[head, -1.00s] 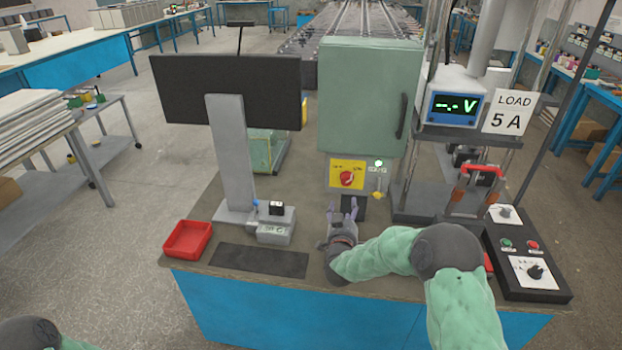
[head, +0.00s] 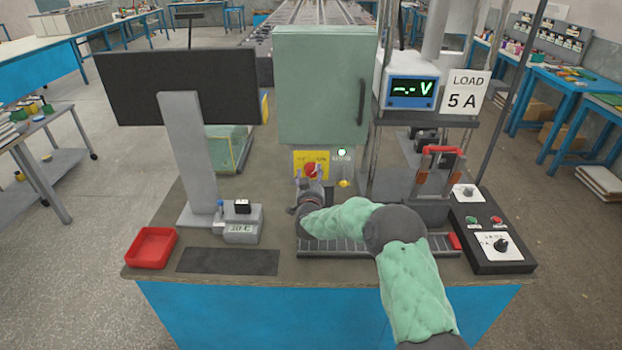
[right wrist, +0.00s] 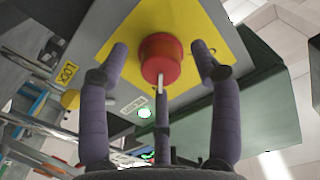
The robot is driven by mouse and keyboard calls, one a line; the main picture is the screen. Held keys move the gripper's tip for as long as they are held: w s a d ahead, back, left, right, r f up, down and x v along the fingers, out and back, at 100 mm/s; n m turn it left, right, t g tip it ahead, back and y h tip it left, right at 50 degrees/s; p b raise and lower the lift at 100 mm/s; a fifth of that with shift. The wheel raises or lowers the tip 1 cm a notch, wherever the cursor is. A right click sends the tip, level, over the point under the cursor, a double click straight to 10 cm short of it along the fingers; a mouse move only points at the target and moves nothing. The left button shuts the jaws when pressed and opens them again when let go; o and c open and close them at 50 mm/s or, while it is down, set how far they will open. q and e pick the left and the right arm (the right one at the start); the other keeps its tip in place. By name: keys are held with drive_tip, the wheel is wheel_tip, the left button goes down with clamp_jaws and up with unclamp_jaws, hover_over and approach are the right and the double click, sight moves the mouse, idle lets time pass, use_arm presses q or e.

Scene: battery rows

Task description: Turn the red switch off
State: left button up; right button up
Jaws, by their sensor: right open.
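The red switch (head: 311,170) is a round red knob on a yellow plate (head: 299,156) below the green cabinet. In the right wrist view the knob (right wrist: 160,58) sits in front of and between the spread fingers of my right gripper (right wrist: 162,62). My right gripper (head: 309,184) is open, just in front of the switch in the head view. I cannot tell whether any finger touches the knob. A lit white-green lamp (head: 342,153) is right of the plate, and it also shows in the right wrist view (right wrist: 145,113). My left gripper is not in view.
The green cabinet (head: 325,85) rises above the switch. A yellow knob (head: 344,183) sits below the lamp. A voltage meter (head: 410,92) and a black control box (head: 490,240) stand to the right. A red tray (head: 151,248) and a dark mat (head: 228,261) lie front left.

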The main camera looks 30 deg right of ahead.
drive_tip(key=shift+c, duration=0.3)
drive_tip(key=c, duration=1.1)
drive_tip(key=shift+n, duration=0.3)
drive_tip(key=n+p, duration=0.2)
drive_tip(key=n, duration=0.1)
drive_tip(key=shift+n+p, duration=0.3)
drive_tip(key=n+p, duration=0.2)
drive_tip(key=n, duration=0.2)
drive_tip(key=n+p, duration=0.2)
drive_tip(key=n, duration=0.3)
drive_tip(key=n+p, duration=0.2)
drive_tip(key=n, duration=0.2)
drive_tip(key=shift+n, duration=0.3)
drive_tip(key=shift+f, duration=0.1)
